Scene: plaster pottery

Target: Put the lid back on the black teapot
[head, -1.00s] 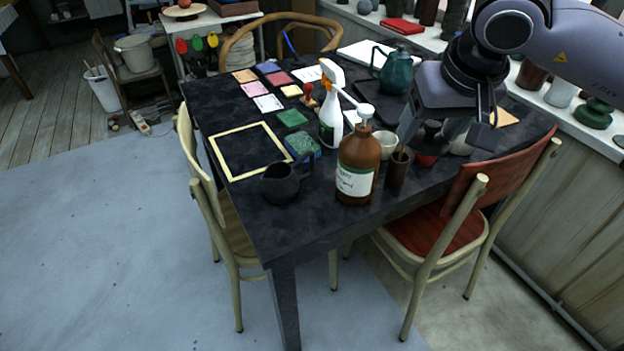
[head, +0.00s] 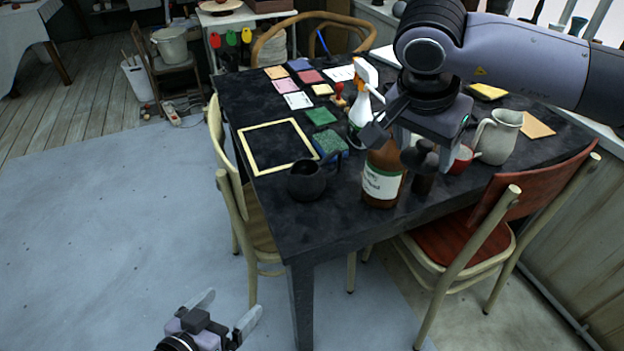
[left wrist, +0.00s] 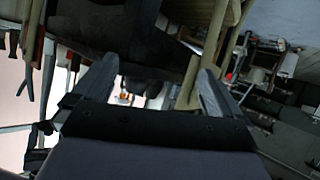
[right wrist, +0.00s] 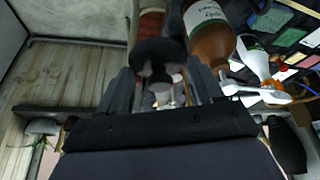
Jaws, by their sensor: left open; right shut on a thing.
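The black teapot (head: 306,181) stands near the table's front-left corner with its dark top open. My right gripper (head: 408,142) is above the table's right part, shut on the dark, knobbed lid (head: 421,158). The lid also shows between the fingers in the right wrist view (right wrist: 158,56). It is held in the air, to the right of the teapot, close to the brown bottle. My left gripper (head: 231,307) is low over the floor in front of the table, open and empty. Its fingers also show apart in the left wrist view (left wrist: 155,85).
A brown pump bottle (head: 382,180) stands between the teapot and the lid. A wooden frame (head: 262,172) lies left. Chairs flank the table; its front corner is clear.

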